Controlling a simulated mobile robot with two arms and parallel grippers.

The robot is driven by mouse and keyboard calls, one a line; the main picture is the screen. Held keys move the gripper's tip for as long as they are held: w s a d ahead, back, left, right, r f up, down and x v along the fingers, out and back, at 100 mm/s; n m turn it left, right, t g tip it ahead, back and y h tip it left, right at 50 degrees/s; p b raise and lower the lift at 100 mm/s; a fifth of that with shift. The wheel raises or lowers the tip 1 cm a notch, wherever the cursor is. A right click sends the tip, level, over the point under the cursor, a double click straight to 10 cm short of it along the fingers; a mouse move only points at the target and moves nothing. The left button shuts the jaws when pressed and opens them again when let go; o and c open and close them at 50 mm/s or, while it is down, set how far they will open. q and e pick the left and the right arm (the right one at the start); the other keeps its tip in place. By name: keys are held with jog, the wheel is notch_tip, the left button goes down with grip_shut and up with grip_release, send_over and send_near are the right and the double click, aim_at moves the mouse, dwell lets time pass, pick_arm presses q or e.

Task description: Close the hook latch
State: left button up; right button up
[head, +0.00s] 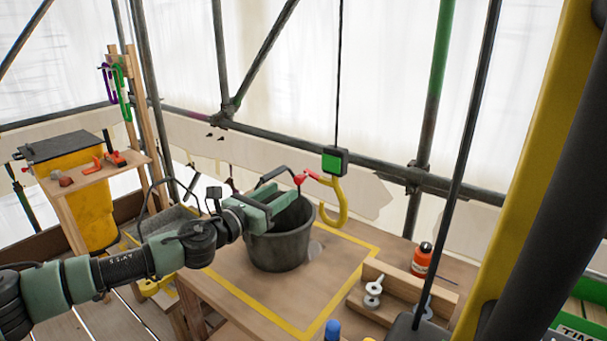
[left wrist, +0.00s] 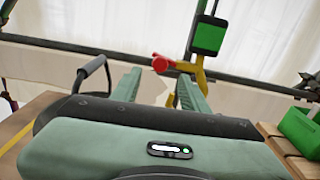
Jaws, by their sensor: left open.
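A yellow hook (head: 341,205) hangs from a cable under a black block with a green face (head: 335,160). Its red latch (head: 304,177) sticks out to the left near the top of the hook, away from the hook's tip. My left gripper (head: 282,194) is open, just left of the latch and over the bucket. In the left wrist view, the red latch (left wrist: 163,63) shows beyond and between the fingertips of my left gripper (left wrist: 160,80). The yellow hook (left wrist: 200,76) is partly hidden there by the right finger. I see no contact. My right gripper is out of view.
A dark bucket (head: 278,247) with a raised handle stands on the wooden table (head: 235,268) below the gripper. Scaffold tubes (head: 430,110) surround the place.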

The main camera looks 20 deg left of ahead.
aim_at(296, 181)
pick_arm(q)
jog(key=x, duration=0.3)
jog(key=shift+w+r+p, duration=0.3)
jog(key=shift+r+p, duration=0.05)
jog(key=shift+r, duration=0.05)
jog(key=x, duration=0.2)
jog(key=shift+w+d+f, duration=0.15)
jog(key=shift+w, duration=0.15)
jog(key=shift+w+d, duration=0.15)
jog(key=shift+w, duration=0.35)
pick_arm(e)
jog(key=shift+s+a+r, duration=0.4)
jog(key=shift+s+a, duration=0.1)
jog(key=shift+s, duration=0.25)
pick_arm(q)
grip_shut()
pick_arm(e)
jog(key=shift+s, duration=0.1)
